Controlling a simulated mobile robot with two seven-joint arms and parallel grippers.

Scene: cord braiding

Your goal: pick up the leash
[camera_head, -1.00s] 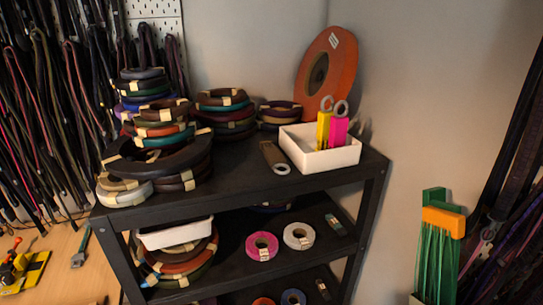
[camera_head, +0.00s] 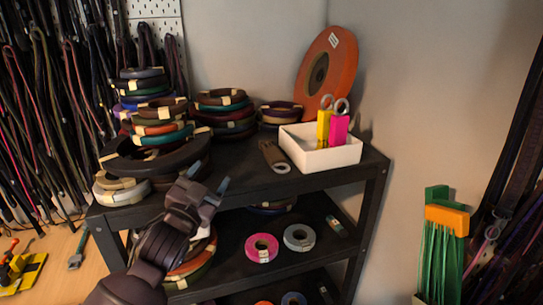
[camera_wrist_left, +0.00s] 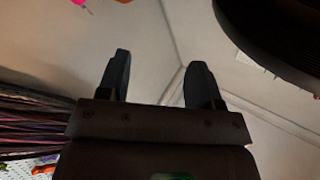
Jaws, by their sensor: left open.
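Many leashes (camera_head: 60,90) in dark, pink and green colours hang on the wall at the left of the head view. More dark straps (camera_head: 505,160) hang at the right edge. Which one is the task's leash I cannot tell. My left gripper (camera_head: 208,178) is in front of the shelf's top edge, beside the coiled straps. It is open with nothing between its fingers. The left wrist view shows its two fingers (camera_wrist_left: 158,82) apart against a pale wall, with a dark round thing (camera_wrist_left: 275,35) at the upper right. My right gripper is not in view.
The black shelf (camera_head: 265,182) holds stacked coils (camera_head: 160,130), a large orange disc (camera_head: 328,75) and a white tray (camera_head: 320,157) with yellow and pink tags. A brown strap piece with a ring (camera_head: 272,155) lies left of the tray. Green cords (camera_head: 442,250) stand at the right.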

